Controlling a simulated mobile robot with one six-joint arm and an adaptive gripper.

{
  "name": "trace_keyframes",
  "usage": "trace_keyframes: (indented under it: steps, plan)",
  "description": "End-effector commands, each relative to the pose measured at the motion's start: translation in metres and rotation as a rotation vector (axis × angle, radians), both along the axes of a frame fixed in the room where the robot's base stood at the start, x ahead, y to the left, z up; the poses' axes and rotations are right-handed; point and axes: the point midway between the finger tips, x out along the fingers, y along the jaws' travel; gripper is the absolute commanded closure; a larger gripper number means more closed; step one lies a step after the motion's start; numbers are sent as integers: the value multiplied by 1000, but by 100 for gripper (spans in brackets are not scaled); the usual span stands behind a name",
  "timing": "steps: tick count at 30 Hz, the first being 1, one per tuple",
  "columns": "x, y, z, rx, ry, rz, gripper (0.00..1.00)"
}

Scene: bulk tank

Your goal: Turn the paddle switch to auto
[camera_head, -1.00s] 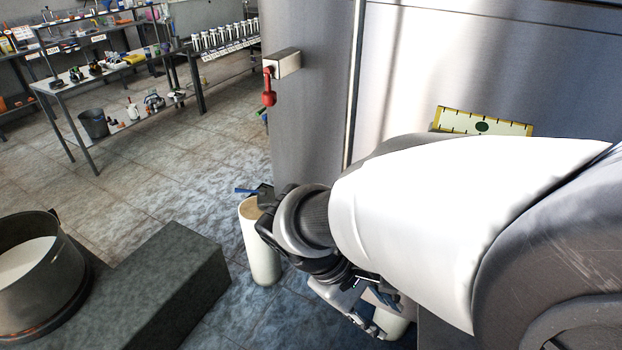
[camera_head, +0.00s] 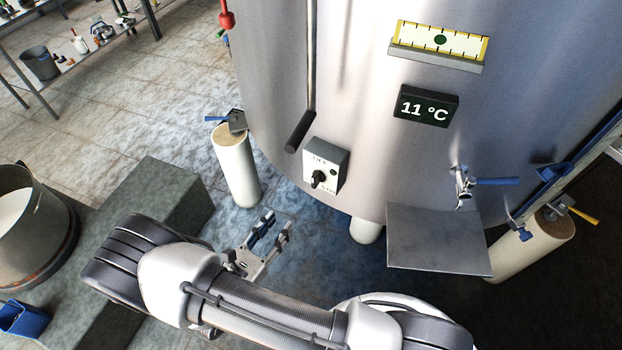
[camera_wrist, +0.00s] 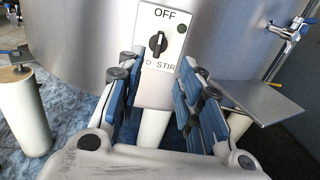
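The paddle switch (camera_head: 318,180) is a black knob on a pale box (camera_head: 335,170) fixed low on the steel tank (camera_head: 350,110). In the wrist view the knob (camera_wrist: 158,43) stands about upright, toward the OFF label. STIR shows at the lower right of the plate, and the label at the lower left is partly hidden. A dark green round light is at the plate's upper right. My gripper (camera_head: 268,238) is open and empty, below and left of the box and apart from it. In the wrist view my gripper (camera_wrist: 157,95) has its blue-padded fingers spread below the knob.
A grey shelf (camera_head: 438,240) and a tap with a blue handle (camera_head: 480,182) stick out to the right. A black-ended rod (camera_head: 299,132) hangs left of the box. A temperature display (camera_head: 425,106) reads 11 °C. A stone block (camera_head: 150,215) stands at left.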

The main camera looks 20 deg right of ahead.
Motion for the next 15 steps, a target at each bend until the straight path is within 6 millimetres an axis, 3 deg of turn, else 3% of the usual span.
trace_keyframes:
  steps: [5, 15]
  plan:
    - [16, -18, -1, 0, 0, -6, 67]
    - [67, -72, -2, 1, 1, -8, 67]
